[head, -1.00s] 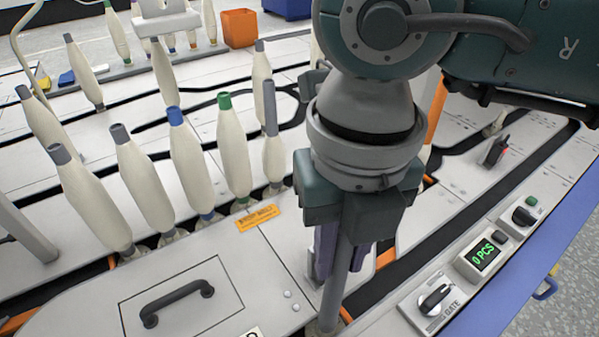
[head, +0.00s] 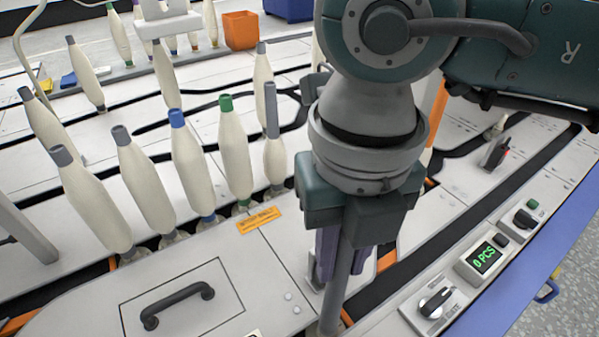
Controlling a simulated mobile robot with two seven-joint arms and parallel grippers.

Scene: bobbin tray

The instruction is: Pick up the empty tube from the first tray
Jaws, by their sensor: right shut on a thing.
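The empty tube (head: 338,290) is a bare grey, slim tube in the lower middle of the head view. It stands nearly upright, leaning slightly in the picture, with its lower end near a small round base at the bottom edge. My right gripper (head: 342,262) comes down over it from above, with its dark purple fingers on both sides of the tube's upper part. It is shut on the tube. The tube's top is hidden by the gripper body. My left gripper is not in view.
Several full cream bobbins with grey, blue and green tips stand left of my right gripper, the green-tipped one (head: 234,150) fairly close. A cover with a black handle (head: 178,303) lies front left. A control panel with a green display (head: 484,257) is at right. An orange bin (head: 240,30) stands behind.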

